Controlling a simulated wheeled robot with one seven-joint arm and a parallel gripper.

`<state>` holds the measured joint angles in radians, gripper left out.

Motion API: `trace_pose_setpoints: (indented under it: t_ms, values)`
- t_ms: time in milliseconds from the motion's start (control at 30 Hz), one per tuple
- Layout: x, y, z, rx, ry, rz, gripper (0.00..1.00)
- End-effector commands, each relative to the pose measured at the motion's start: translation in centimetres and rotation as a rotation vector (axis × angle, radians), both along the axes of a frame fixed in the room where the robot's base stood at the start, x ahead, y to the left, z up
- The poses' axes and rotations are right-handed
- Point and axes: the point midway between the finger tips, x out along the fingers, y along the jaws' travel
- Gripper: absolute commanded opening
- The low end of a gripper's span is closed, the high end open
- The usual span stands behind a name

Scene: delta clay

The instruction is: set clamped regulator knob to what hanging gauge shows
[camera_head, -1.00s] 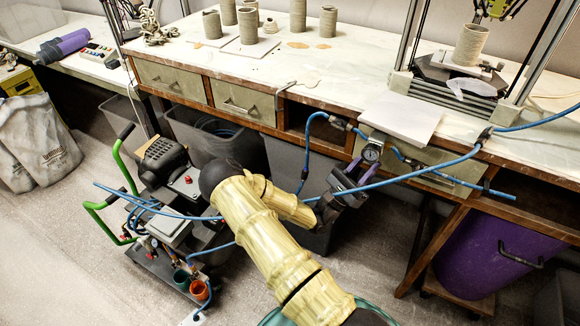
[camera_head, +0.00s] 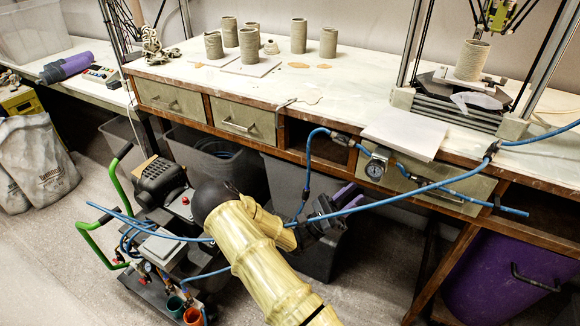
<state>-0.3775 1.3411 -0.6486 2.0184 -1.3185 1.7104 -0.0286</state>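A grey fitting (camera_head: 341,138) sits on the hose at the bench edge, up and left of the gauge. I cannot tell whether it is the clamped regulator, and no knob is clear on it. My gripper (camera_head: 346,198), dark with purple fingers, is below and left of the gauge, apart from it in the picture. Nothing shows in it; the finger gap is unclear. A blue hose crosses near it.
The compressor cart (camera_head: 160,185) with green handles, hoses and small gauges stands at left. Grey bins (camera_head: 215,160) are under the bench (camera_head: 365,95). Clay cylinders (camera_head: 299,36) and a printer frame stand on top. A white board (camera_head: 405,137) overhangs the bench edge above the gauge.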

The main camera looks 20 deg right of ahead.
Motion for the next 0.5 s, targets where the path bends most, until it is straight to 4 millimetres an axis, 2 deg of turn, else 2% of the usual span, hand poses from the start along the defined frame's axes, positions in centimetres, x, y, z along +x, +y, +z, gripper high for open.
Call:
trace_pose_setpoints:
  t_ms: [500]
  values:
    - [0.7, 5.9, -5.9, 0.000, 0.001, 0.006, 0.33]
